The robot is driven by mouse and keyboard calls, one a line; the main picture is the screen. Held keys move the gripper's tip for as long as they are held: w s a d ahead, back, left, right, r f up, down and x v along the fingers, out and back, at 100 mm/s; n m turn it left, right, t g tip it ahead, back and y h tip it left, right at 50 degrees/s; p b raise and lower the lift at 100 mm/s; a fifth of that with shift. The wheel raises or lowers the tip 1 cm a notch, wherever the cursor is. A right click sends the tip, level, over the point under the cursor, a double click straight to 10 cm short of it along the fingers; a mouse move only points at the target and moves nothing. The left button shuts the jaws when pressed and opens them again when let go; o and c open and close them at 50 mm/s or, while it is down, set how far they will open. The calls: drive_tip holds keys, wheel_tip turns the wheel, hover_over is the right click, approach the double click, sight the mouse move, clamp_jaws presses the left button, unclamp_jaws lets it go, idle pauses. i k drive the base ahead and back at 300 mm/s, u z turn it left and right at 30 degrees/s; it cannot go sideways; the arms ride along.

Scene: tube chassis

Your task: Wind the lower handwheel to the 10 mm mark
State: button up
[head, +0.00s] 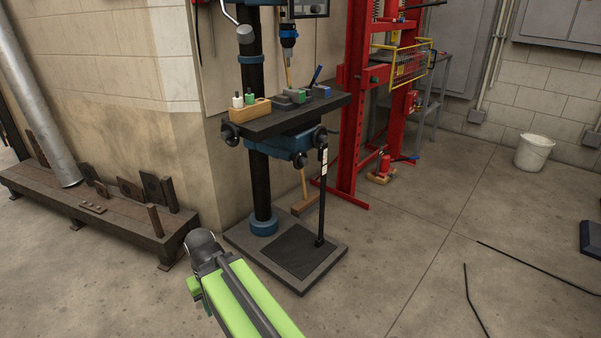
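A blue and black drill press stands in the middle of the head view, with a dark worktable (285,115) on its column. Small dark handwheels or knobs show at the table's edges: one at the left (229,133), one at the front below the table (299,160) and one at the right (320,137). I cannot tell which is the lower handwheel. A dark upright bar (322,195) with a pale marked strip stands at the right; its marks are too small to read. My green arm reaches in from the bottom, apart from the press. No gripper fingers show.
A wooden block with small bottles (249,109) is on the worktable. The press base plate (287,252) lies on the floor. A low metal rack (90,205) is at left, a red press frame (357,100) behind right. Floor at right is mostly clear, with dark rods.

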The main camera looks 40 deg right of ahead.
sight(300, 160)
drive_tip(key=u, duration=5.7)
drive_tip(key=k, duration=0.95)
drive_tip(key=z, duration=5.75)
